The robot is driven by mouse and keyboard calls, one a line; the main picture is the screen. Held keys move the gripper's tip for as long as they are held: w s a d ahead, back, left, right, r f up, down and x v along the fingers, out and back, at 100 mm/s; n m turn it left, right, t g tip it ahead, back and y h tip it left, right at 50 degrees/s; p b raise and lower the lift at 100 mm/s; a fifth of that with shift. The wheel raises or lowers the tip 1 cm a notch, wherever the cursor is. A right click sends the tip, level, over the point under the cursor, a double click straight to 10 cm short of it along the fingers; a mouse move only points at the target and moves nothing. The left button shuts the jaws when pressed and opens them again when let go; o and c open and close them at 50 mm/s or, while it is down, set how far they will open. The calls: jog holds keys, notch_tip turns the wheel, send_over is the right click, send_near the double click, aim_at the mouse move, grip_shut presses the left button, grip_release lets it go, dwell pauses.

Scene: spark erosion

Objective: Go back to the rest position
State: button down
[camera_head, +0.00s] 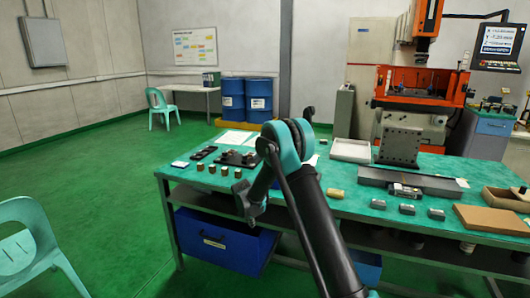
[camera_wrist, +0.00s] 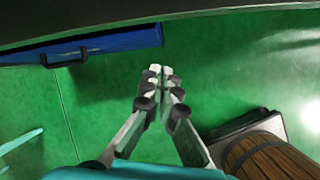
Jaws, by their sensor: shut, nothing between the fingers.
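My gripper (camera_wrist: 160,72) shows in the wrist view with its two fingers together and nothing between them. Below the fingertips is green floor. In the head view my arm rises from the bottom and folds over at the top. The gripper (camera_head: 248,208) hangs down at the front left part of the workbench (camera_head: 295,196). Its fingertips are small and partly hidden there.
A blue drawer (camera_head: 222,240) is under the bench; it also shows in the wrist view (camera_wrist: 110,42). Small metal parts (camera_head: 212,169) and a white tray (camera_head: 350,150) lie on the bench. A pale green chair (camera_head: 35,240) stands left. Open floor lies between.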

jog(key=s+d+r+m, duration=1.3)
jog(key=s+d+r, duration=0.25)
jog(key=d, duration=0.25)
jog(key=s+d+m, duration=0.2)
jog(key=s+m, duration=0.3)
jog(key=s, duration=0.3)
jog(key=s+d+m, duration=0.3)
jog(key=s+m, duration=0.2)
jog(key=s, duration=0.4)
jog(key=s+d+f+m+y, duration=0.1)
jog(key=s+d+m, duration=0.2)
jog(key=s+m, duration=0.2)
jog(key=s, duration=0.3)
jog(key=shift+s+d, duration=0.25)
jog(key=c, duration=2.3)
grip_release()
